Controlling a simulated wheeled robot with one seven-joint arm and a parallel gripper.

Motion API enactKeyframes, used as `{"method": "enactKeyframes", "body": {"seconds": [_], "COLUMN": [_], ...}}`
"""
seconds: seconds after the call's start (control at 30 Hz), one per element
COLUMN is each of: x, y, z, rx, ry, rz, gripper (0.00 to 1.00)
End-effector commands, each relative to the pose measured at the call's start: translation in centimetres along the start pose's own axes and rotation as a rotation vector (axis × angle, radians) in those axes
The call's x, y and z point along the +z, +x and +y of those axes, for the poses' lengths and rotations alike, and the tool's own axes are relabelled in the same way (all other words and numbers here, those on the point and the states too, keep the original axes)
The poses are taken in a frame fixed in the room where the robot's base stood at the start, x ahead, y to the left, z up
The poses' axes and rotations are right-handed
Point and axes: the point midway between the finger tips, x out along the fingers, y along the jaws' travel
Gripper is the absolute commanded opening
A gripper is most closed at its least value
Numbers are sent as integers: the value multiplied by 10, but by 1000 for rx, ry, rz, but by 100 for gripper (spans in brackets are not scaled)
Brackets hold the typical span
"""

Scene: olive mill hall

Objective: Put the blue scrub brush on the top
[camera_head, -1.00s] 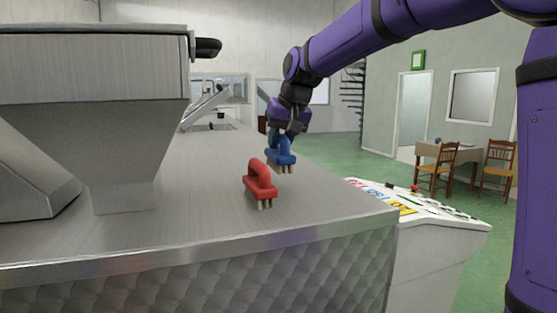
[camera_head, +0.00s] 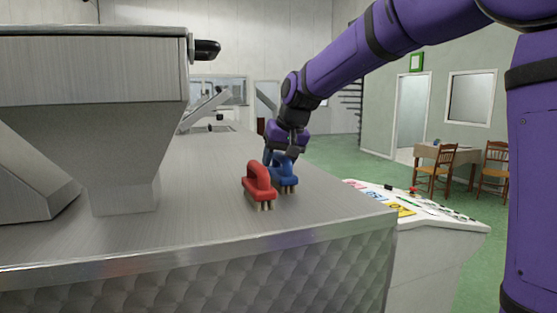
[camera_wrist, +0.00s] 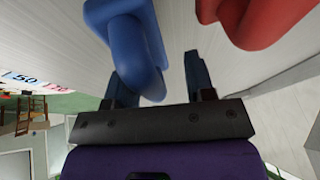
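The blue scrub brush (camera_head: 284,175) is upright, bristles down, on or just at the grey metal top (camera_head: 215,205). It is just right of and slightly behind a red brush (camera_head: 259,182). My gripper (camera_head: 286,153) is above the blue brush. In the wrist view, the two fingers of my gripper (camera_wrist: 158,72) are apart, with the handle of the blue brush (camera_wrist: 138,45) between them. A gap shows between the handle and the right finger. The red brush (camera_wrist: 262,18) is close beyond that finger. The blue bristles are hidden in the wrist view.
A large metal hopper (camera_head: 100,110) stands at the left on the top. A control panel (camera_head: 425,208) with coloured labels is past the right edge. The surface in front of the brushes is clear. A table (camera_head: 440,153) and chairs are far right.

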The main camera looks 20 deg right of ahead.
Motion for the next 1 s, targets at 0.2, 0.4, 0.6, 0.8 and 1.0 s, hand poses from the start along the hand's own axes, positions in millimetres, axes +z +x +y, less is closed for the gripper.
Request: {"method": "enactKeyframes", "body": {"seconds": [0.2, 0.4, 0.6, 0.8, 1.0], "x": [1, -1, -1, -1, -1], "y": [1, -20, -60, -96, -116], "z": [1, 0, 0, 0, 0], "rx": [2, 1, 1, 1, 1], "ry": [2, 2, 2, 2, 2], "rz": [-5, 0, 1, 0, -3], "gripper": [52, 52, 52, 52, 52]}}
